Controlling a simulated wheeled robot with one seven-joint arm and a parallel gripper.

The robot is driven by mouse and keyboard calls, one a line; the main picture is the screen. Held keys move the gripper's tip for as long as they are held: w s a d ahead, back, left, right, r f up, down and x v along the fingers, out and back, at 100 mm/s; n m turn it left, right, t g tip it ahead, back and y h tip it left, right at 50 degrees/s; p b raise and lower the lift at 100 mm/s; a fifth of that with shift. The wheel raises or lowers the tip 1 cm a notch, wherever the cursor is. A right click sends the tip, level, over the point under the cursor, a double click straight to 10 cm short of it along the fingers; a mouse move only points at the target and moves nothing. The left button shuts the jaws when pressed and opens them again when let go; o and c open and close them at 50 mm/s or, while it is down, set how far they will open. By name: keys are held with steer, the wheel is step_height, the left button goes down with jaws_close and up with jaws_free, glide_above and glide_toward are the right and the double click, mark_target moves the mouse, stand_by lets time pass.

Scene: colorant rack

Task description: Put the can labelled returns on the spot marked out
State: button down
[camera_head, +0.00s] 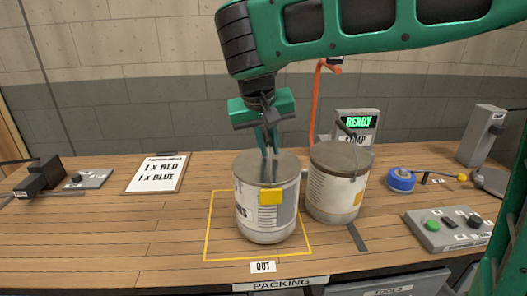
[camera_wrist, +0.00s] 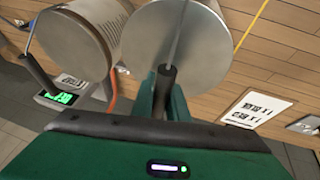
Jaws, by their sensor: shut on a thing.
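The can in my gripper (camera_head: 267,210) is grey with a pale label; only the label's end, apparently "NS", shows, beside a yellow patch. My gripper (camera_head: 268,150) comes down from above and is shut on this can's upright handle. The wrist view shows the can's lid (camera_wrist: 190,40) and the handle between the fingers (camera_wrist: 167,75). The can looks upright, inside or over the yellow outlined square (camera_head: 213,225) on the bench. I cannot tell whether its base touches the wood. A second similar can (camera_head: 337,190) stands close on the right; it also shows in the wrist view (camera_wrist: 75,42).
The wooden bench holds a clipboard reading "1 x RED, 1 x BLUE" (camera_head: 157,174) on the left. A "READY" screen (camera_head: 357,121) stands behind the second can. A blue tape roll (camera_head: 401,180) and a button box (camera_head: 448,229) lie right. A small card (camera_head: 263,267) lies in front.

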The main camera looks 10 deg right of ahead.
mark_target(265, 133)
steer(key=shift+f, duration=0.65)
steer(key=c, duration=1.7)
jaws_free()
steer(key=shift+f, duration=0.1)
steer(key=shift+c, duration=0.2)
steer(key=shift+s, duration=0.1)
steer(key=v, duration=1)
steer(key=shift+a+r, duration=0.1)
steer(key=shift+r, duration=0.3)
steer(key=shift+s+a+r, duration=0.1)
steer(key=shift+s+r, duration=0.25)
steer(key=shift+r, duration=0.25)
steer(key=shift+s, duration=0.1)
